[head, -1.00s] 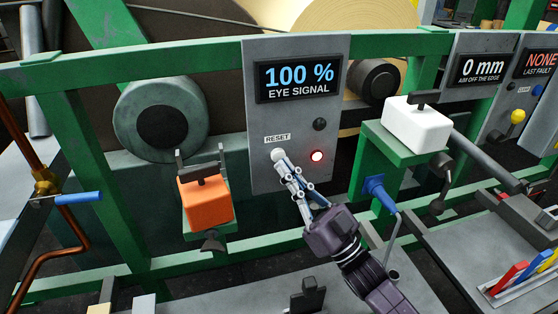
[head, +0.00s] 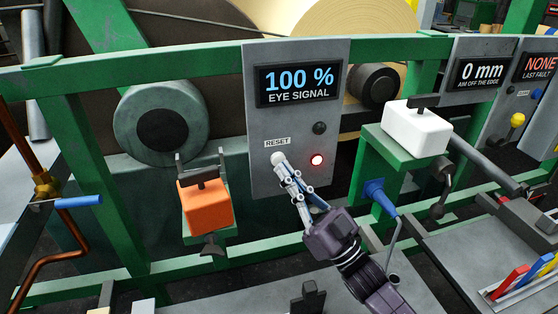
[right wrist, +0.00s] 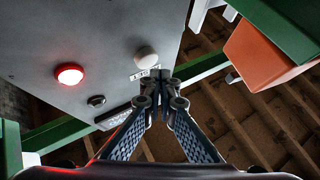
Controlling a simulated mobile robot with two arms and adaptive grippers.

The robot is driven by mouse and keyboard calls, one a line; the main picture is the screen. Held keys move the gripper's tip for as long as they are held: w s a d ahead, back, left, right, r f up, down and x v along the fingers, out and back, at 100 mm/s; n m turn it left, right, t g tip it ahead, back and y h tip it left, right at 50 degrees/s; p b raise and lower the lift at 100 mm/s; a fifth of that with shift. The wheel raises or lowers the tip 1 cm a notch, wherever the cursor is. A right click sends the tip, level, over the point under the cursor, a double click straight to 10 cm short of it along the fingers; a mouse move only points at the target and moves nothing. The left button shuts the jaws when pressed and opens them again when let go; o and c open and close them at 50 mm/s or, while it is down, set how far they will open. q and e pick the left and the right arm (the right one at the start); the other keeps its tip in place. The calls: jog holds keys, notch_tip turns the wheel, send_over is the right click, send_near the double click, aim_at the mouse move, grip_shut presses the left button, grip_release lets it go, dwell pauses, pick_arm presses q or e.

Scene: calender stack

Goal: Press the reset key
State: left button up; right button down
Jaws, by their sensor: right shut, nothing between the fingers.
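The reset key is a round white button (head: 278,158) just below the RESET label (head: 277,142) on a grey panel (head: 262,125). In the head view my right gripper (head: 282,167) is shut and empty, its fingertips overlapping the key's lower edge. In the right wrist view the white key (right wrist: 146,57) stands out from the panel, and the shut fingertips (right wrist: 160,76) are close beside it. I cannot tell whether they touch it. A red lamp (head: 316,160) is lit to the right of the key. My left gripper is not in view.
The panel's display (head: 298,82) reads 100 % EYE SIGNAL. A dark knob (head: 320,128) sits above the lamp. An orange block (head: 205,205) is on a bracket to the left, and a white block (head: 416,128) on a green stand to the right. Green rails frame the panel.

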dwell(0.5)
jog(key=shift+w+a, duration=0.15)
jog(key=shift+w, duration=0.25)
jog(key=shift+w+a+b, duration=0.1)
jog(key=shift+w+b, duration=0.3)
jog(key=shift+w, duration=0.05)
dwell(0.6)
jog(key=shift+s, duration=0.15)
jog(key=shift+s+d+p, duration=0.25)
jog(key=shift+s+p, duration=0.2)
jog(key=shift+s, duration=0.25)
jog(key=shift+s+d+p, duration=0.25)
jog(key=shift+s+p, duration=0.1)
jog(key=shift+s, duration=0.45)
jog(key=shift+s+d+p, duration=0.3)
jog(key=shift+s+p, duration=0.1)
jog(key=shift+s, duration=0.4)
jog(key=shift+s+d+p, duration=0.25)
jog(key=shift+s+p, duration=0.1)
jog(key=shift+s, duration=0.45)
